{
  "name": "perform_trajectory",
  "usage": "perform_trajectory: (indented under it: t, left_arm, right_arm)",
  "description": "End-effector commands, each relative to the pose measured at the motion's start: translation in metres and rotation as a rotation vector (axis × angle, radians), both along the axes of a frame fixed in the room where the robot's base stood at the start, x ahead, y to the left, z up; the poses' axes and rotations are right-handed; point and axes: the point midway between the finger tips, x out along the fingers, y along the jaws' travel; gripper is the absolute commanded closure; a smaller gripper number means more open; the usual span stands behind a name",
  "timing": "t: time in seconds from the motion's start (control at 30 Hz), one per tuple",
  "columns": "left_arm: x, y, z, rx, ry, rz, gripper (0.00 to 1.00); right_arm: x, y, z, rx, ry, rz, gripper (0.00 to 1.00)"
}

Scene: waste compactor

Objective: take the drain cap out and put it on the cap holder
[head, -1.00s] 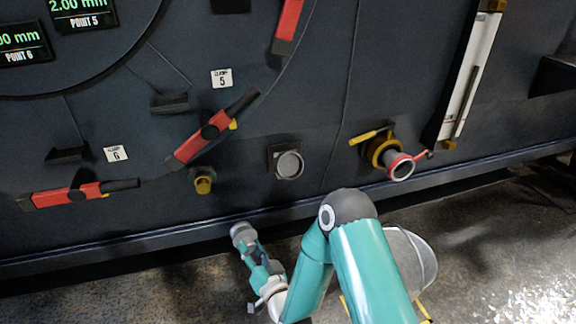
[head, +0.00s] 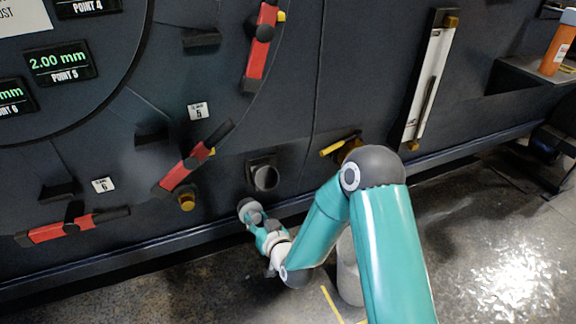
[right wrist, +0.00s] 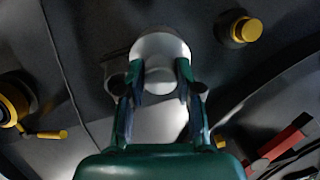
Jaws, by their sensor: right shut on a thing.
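My right gripper (head: 252,213) is shut on the drain cap (head: 246,204), a grey round piece held in front of the dark wall. In the right wrist view the pale cap (right wrist: 160,55) sits between the two fingers of the right gripper (right wrist: 160,75). The cap holder (head: 265,178), a round grey cup on the wall, is just above and right of the cap in the head view. The cap is apart from it there. My right arm hides the drain's open end; its brass valve (head: 348,151) and yellow lever (head: 336,146) show. My left gripper is out of view.
A brass knob (head: 187,202) sticks out left of the holder. Red clamps (head: 182,171) are on the wall farther left. A ledge (head: 230,225) runs along the wall's foot. A white gauge tube (head: 428,85) and an orange bottle (head: 558,45) are at right.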

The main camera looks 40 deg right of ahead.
Motion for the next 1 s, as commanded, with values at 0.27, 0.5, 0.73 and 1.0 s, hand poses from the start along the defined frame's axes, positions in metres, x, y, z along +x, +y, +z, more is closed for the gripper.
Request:
perform_trajectory:
  t: [0.27, 0.5, 0.73, 1.0]
  left_arm:
    - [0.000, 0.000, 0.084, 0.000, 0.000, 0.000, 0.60]
    - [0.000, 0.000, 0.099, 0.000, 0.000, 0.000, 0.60]
    - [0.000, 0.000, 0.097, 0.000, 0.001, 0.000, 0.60]
    - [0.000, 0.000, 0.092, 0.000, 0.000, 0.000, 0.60]
  right_arm:
    - [-0.023, -0.053, 0.089, -0.149, 0.206, -0.017, 1.00]
    - [-0.034, -0.067, 0.105, -0.195, 0.274, -0.013, 1.00]
    - [-0.034, -0.068, 0.103, -0.197, 0.277, -0.014, 1.00]
    - [-0.036, -0.067, 0.102, -0.185, 0.271, -0.016, 1.00]
